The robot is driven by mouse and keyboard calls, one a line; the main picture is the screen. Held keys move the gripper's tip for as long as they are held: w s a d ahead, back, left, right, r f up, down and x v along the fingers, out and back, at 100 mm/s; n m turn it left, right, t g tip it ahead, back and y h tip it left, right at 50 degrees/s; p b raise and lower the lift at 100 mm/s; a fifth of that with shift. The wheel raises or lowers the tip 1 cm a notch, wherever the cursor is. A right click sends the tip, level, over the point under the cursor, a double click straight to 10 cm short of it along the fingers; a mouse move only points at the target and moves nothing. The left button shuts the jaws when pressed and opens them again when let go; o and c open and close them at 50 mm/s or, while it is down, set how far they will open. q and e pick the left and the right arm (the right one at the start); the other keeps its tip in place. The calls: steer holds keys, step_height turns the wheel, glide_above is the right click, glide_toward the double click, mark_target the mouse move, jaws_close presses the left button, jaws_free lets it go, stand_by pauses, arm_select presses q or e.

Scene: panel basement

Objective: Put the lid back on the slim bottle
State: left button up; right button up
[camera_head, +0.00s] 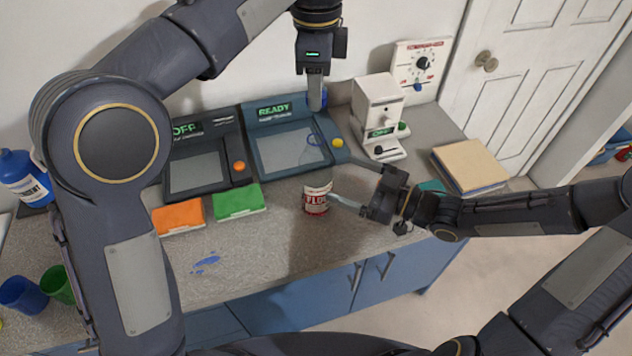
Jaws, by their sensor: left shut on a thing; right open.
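The slim bottle (317,182) stands upright on the counter, clear above, with a red and white label and a blue ring at its neck. My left gripper (316,103) points down above and behind the bottle in the picture. It is shut on a small blue thing (324,98), probably the lid, mostly hidden by the finger. My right gripper (338,180) is open and reaches in from the right. Its fingers are spread at the bottle's right side; I cannot tell whether they touch it.
Two dark-screened devices (284,150) stand behind the bottle. A white machine (378,110) stands behind to the right. Orange (178,218) and green (238,201) sponges lie left of the bottle. Books (470,165) lie right. The counter in front of the bottle is mostly clear.

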mark_target(308, 164)
steer(key=x, duration=1)
steer(key=shift+c, duration=0.4)
steer(key=shift+s, duration=0.1)
steer(key=c, duration=1.4)
arm_select(q)
steer(key=shift+f, duration=2.5)
steer(key=shift+f, duration=0.9)
steer(key=shift+f, duration=0.55)
